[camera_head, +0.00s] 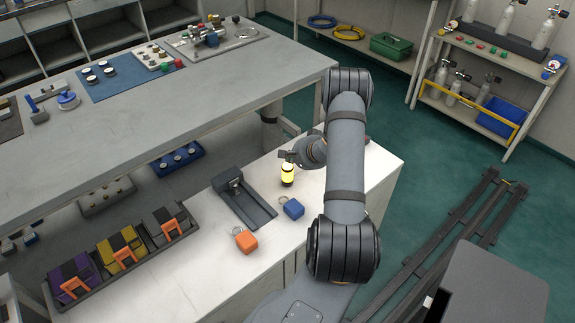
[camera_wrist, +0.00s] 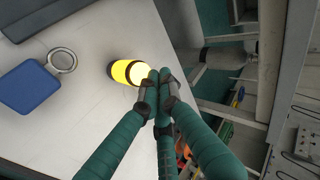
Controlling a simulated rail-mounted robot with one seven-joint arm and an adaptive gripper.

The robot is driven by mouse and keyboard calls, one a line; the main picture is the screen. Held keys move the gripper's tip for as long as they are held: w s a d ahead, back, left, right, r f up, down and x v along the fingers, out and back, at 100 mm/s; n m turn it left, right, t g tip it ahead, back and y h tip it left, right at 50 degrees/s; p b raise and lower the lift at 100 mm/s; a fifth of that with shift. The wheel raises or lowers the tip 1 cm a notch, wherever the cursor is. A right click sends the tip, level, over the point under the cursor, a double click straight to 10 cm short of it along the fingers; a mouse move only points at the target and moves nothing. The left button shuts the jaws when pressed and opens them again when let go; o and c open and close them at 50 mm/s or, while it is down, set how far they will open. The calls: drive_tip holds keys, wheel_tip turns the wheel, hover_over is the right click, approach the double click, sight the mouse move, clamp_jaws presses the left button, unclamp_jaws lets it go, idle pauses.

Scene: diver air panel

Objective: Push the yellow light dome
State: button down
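The yellow light (camera_head: 287,176) stands on the white lower counter in the head view, with a dark band near its top. In the wrist view the light (camera_wrist: 121,72) is yellow with a dark band, and its pale dome (camera_wrist: 139,72) glows brightly. My gripper (camera_head: 287,156) is just above the light in the head view. In the wrist view my gripper (camera_wrist: 160,82) has its green fingers drawn together, with nothing seen between them. The fingertips are at the edge of the dome and partly cover it; I cannot tell whether they touch it.
A blue tag with a ring (camera_head: 292,208) and an orange tag with a ring (camera_head: 245,239) lie on the counter near the light. A dark tray (camera_head: 244,203) is to its left. The grey workbench (camera_head: 200,105) rises behind. A shelf with cylinders (camera_head: 480,100) stands at right.

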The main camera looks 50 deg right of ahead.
sight(290, 166)
drive_tip(key=shift+f, duration=0.1)
drive_tip(key=shift+f, duration=0.4)
drive_tip(key=shift+f+b, duration=0.1)
drive_tip(key=shift+b, duration=0.2)
idle(0.4)
drive_tip(key=shift+r+p, duration=0.6)
drive_tip(key=shift+p, duration=0.1)
wheel_tip(290, 166, up, 6)
drive_tip(key=p, duration=0.5)
drive_tip(key=shift+p, duration=0.3)
